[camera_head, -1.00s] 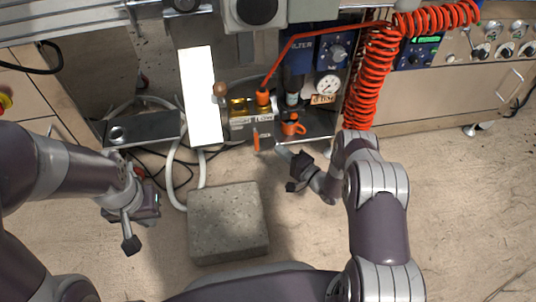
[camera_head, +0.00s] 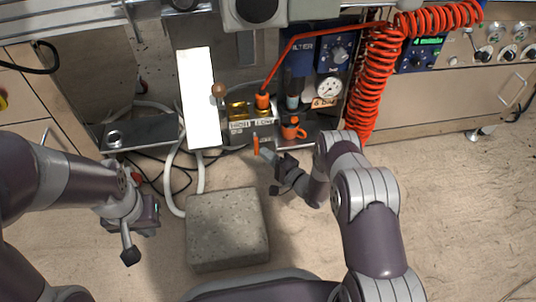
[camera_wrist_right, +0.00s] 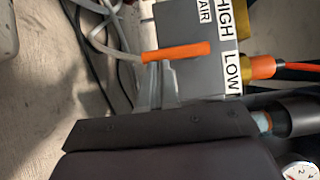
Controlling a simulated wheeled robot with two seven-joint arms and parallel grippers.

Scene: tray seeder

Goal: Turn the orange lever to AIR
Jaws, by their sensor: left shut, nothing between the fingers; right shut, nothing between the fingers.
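The orange lever (camera_head: 256,145) stands at the front of a grey valve box (camera_head: 238,138) in the head view. In the right wrist view the lever (camera_wrist_right: 178,52) lies nearly level across the box face, near the labels AIR (camera_wrist_right: 204,12), HIGH and LOW (camera_wrist_right: 232,72). My right gripper (camera_head: 268,153) is shut and empty, just right of the lever. In the wrist view its fingertips (camera_wrist_right: 156,72) are right at the lever; I cannot tell whether they touch it. My left gripper (camera_head: 147,212) is shut and empty, low at the left, far from the lever; its fingertips are hard to make out.
A grey stone block (camera_head: 228,230) lies on the floor in front. A bright white panel (camera_head: 198,98) stands left of the valve. An orange cup-like part (camera_head: 293,129), a gauge (camera_head: 329,88) and a red coiled hose (camera_head: 366,90) are close on the right.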

